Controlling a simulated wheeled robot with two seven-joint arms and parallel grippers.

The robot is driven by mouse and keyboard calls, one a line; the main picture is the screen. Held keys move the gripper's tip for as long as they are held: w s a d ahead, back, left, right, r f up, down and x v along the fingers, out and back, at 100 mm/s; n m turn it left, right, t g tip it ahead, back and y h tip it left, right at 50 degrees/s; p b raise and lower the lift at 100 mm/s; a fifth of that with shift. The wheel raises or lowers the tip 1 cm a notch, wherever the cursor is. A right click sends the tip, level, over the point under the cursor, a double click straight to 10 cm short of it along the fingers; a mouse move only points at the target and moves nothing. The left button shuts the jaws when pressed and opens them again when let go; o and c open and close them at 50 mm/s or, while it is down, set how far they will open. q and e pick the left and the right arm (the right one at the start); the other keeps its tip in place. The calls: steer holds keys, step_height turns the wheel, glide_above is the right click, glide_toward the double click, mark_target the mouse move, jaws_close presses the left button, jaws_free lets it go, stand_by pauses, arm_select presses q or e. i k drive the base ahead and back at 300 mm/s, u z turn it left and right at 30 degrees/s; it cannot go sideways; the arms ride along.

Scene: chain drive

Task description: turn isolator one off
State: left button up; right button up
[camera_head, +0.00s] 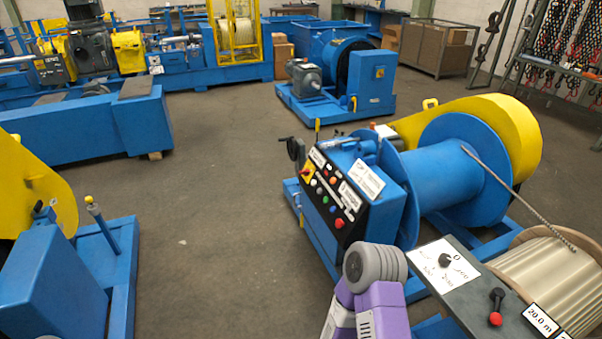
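The control panel (330,200) on the front of the blue winch carries a yellow plate with a red knob (306,173), which looks like an isolator switch. I cannot read its number or its position. A black rotary knob (445,260) sits on a white plate marked 0 on the grey box at the lower right; its other lettering is too small to read. No other switch is clearly marked as isolator one. A purple and grey link of my arm (375,275) shows at the bottom, below the panel. Neither gripper's fingers are in view.
A blue winch drum (435,180) with a yellow guard stands behind the panel. A rope spool (548,280) and a red-tipped lever (496,308) are at the lower right. Blue machines line the left and back. The grey floor (215,210) in the middle is clear.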

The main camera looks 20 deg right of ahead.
mark_target(306, 172)
steer(key=z, duration=0.05)
steer(key=i, duration=2.85)
steer(key=z, duration=0.7)
